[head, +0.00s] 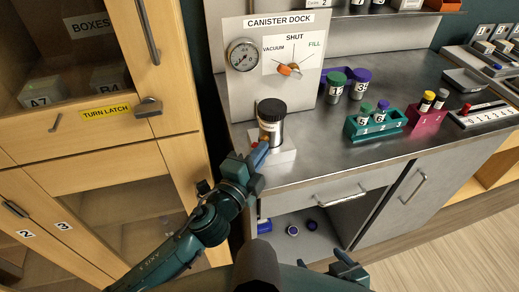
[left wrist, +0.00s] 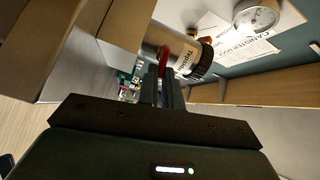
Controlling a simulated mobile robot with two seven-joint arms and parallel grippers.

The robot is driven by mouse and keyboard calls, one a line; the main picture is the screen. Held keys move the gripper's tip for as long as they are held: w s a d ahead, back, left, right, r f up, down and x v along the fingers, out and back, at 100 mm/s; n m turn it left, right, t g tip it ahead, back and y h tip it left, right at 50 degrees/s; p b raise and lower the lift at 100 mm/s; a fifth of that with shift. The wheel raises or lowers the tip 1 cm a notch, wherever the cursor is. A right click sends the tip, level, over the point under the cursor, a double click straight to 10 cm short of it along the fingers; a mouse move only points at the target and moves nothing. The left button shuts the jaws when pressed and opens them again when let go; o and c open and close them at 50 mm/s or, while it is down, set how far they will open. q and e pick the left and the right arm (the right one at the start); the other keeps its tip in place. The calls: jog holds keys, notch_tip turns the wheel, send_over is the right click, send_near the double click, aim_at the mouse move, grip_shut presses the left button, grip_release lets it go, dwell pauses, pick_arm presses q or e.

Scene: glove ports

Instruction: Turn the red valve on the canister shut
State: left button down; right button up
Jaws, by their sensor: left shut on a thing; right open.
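The canister (head: 271,128) is a white cylinder with a black lid, upright on a white block under the canister dock panel (head: 245,85). In the left wrist view the canister (left wrist: 178,48) appears tilted by the camera angle. The red valve (left wrist: 163,60) is on the canister's side, between my left fingertips. My left gripper (head: 262,150) is shut on it; its fingers also show in the left wrist view (left wrist: 163,88). In the head view the fingers mostly hide the valve. My right gripper (head: 325,268) is open and empty at the bottom edge, partly cut off.
The dock panel carries a gauge (head: 242,55) and an orange knob (head: 287,70) with SHUT, VACUUM and FILL marks. Capped jars and a green rack (head: 372,128) stand right of the canister. Wooden cabinets (head: 90,160) stand left. The counter front is clear.

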pick_arm(q)
jog(key=shift+f+m, duration=0.15)
jog(key=shift+m, duration=0.95)
jog(key=c, duration=1.6)
grip_release()
jog(key=shift+o, duration=0.2)
jog(key=b+v, duration=0.2)
jog(key=v, duration=1.1)
